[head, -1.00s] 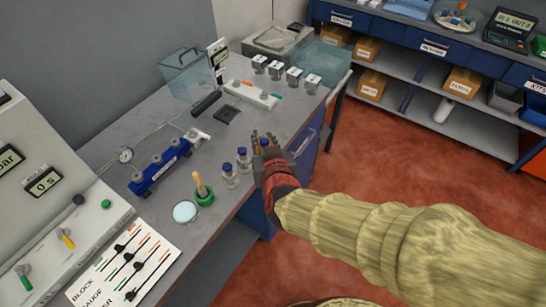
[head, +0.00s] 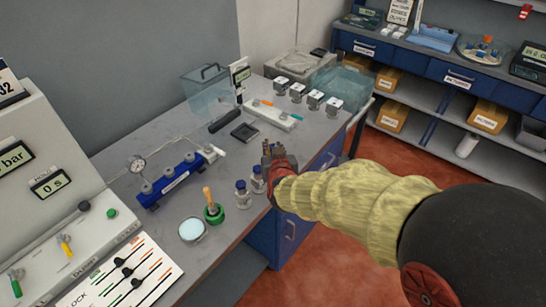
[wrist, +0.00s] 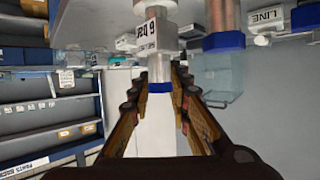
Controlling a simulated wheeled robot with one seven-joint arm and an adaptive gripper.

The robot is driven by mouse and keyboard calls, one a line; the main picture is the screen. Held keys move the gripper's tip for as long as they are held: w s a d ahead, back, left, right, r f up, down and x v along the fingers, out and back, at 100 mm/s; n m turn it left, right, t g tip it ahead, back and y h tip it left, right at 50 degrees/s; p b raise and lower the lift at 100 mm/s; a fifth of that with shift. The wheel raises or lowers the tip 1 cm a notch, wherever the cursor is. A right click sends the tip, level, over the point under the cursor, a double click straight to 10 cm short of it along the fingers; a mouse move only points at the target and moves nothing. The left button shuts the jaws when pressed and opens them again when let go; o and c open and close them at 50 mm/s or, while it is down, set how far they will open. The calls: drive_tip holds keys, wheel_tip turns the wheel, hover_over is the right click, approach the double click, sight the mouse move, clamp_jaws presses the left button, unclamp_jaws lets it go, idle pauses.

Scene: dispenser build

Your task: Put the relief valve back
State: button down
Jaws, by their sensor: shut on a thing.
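My gripper (head: 272,155) is over the bench's right edge in the head view, just behind the small blue-capped bottles. In the wrist view my gripper (wrist: 164,100) has its two fingers on either side of a pale metallic cylinder with a blue band (wrist: 159,87). I take this piece to be the relief valve; its identity is not certain. The fingers are shut on it, and a white labelled block shows above it there. In the head view the fingers hide the held piece. A blue manifold (head: 178,179) with several grey fittings lies on the bench to the left.
Two small blue-capped bottles (head: 243,195) stand close in front of my gripper. A green holder with a wooden handle (head: 213,212) and a round dish (head: 192,230) are nearer. Several white cube blocks (head: 298,92) and a clear box (head: 206,88) are farther back.

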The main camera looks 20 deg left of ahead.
drive_tip(key=shift+w+a+f+b, duration=0.15)
drive_tip(key=shift+f+b, duration=0.3)
drive_tip(key=shift+f, duration=1.2)
drive_tip(key=shift+f, duration=0.15)
drive_tip(key=c, duration=1.9)
unclamp_jaws()
